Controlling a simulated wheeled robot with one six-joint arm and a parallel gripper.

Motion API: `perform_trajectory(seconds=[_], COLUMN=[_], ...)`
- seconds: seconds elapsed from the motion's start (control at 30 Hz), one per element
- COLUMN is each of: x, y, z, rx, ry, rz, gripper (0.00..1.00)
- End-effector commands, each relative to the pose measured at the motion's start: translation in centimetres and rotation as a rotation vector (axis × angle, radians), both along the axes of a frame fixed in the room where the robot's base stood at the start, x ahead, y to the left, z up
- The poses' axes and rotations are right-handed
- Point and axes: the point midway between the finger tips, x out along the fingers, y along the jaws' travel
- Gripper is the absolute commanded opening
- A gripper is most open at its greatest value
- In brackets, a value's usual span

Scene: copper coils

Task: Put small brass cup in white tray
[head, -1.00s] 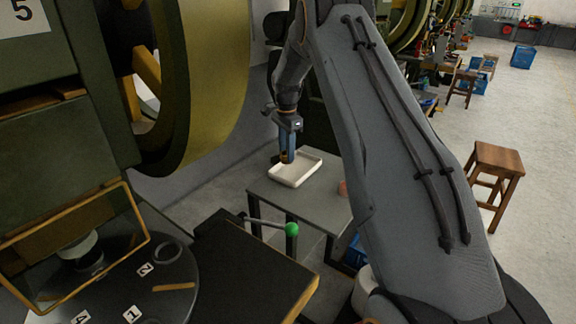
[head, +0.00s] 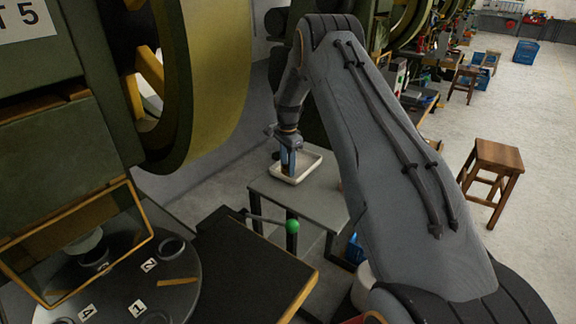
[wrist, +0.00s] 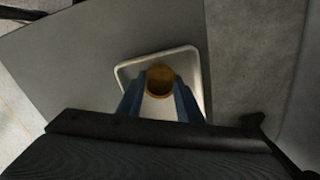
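The white tray (head: 308,163) lies on a small grey table, and it also shows in the wrist view (wrist: 191,62). The small brass cup (wrist: 160,80) sits between the two blue fingers of my gripper (wrist: 160,100) in the wrist view. The fingers appear closed on its sides. The cup is over the inside of the tray; I cannot tell whether its base touches the tray floor. In the head view my gripper (head: 288,172) points down at the tray's left part, and the cup is hidden there.
The grey table (head: 318,200) has bare room in front of the tray. A lever with a green knob (head: 292,226) stands near its front left. A large green machine (head: 70,130) fills the left. A wooden stool (head: 492,170) stands on open floor at right.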

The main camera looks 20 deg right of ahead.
Motion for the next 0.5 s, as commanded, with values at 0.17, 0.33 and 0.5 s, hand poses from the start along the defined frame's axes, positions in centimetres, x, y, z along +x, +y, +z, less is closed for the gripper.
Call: perform_trajectory(seconds=[0.17, 0.33, 0.5], x=[-0.01, -0.02, 0.00], y=[0.00, -0.01, -0.02], z=[-0.02, 0.00, 0.53], rx=[0.000, 0.000, 0.000], ry=[0.000, 0.000, 0.000], rz=[0.000, 0.000, 0.000], gripper=[0.51, 0.51, 0.51])
